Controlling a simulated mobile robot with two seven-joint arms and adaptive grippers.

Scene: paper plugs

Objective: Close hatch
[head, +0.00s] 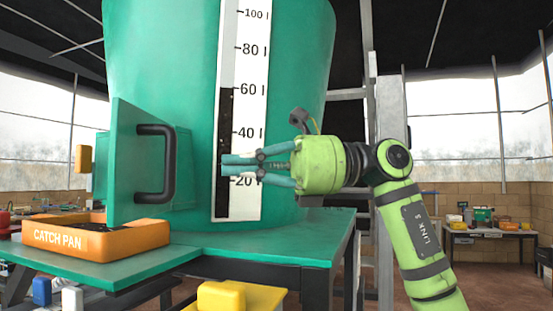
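The hatch (132,170) is a flat green door at the left of the big green tank (170,50). It stands swung open, out from the tank, with a black bar handle (168,165) on the face toward me. My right gripper (225,166) comes in from the right and points left, in front of the tank's level scale. Its fingers are together with nothing seen between them. It is apart from the handle, to its right. The hatch panel hides the opening behind it. My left gripper is not in view.
An orange catch pan (75,238) sits on the green table (165,257) just below the hatch. A white level scale (245,120) runs up the tank. A yellow block (220,296) is at the bottom. A grey ladder-like frame (385,110) stands behind my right arm.

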